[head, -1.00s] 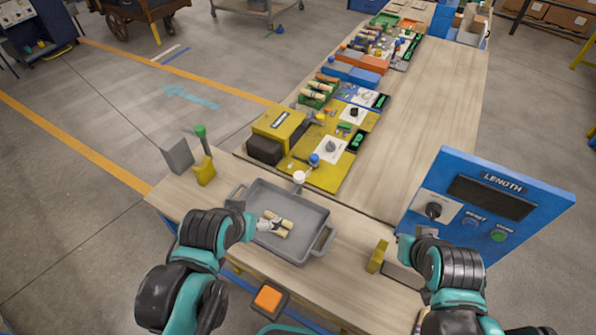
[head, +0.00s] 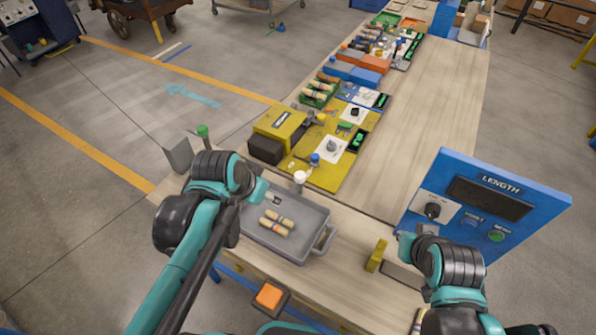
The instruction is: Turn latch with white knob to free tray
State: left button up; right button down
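The white knob (head: 299,177) stands upright at the far edge of the grey tray (head: 318,210), on a short grey latch whose lower part is hard to make out. The tray lies on the wooden table and holds wooden turned pieces (head: 277,223). My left gripper (head: 277,200) is over the tray's far left part, left of and nearer than the white knob, apart from it. Its fingers are small and partly hidden by the wrist, so its opening is unclear. My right gripper (head: 404,246) is at the right by the blue panel, its fingers mostly hidden.
A green knob (head: 202,131) stands at the left table edge, partly behind my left arm. A yellow block (head: 376,255) stands right of the tray. A blue LENGTH panel (head: 485,210) rises at the right. Yellow fixtures with a blue knob (head: 315,158) lie beyond the tray.

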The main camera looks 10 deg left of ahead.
pick_arm(q)
jog(key=w+d+m+g+h+p, duration=0.1)
jog(key=w+d+m+g, duration=0.1)
jog(key=w+m, duration=0.45)
jog(key=m+g+h+p, duration=0.1)
jog(key=m+h, duration=0.1)
jog(key=m, duration=0.1)
send_near(300, 175)
jog(key=f, duration=0.1)
jog(key=shift+n, duration=0.25)
jog(key=b+x, duration=0.2)
jog(key=x, duration=0.5)
jog(key=shift+w+d+f, duration=0.2)
jog(key=shift+d, duration=0.1)
jog(key=c, duration=1.2)
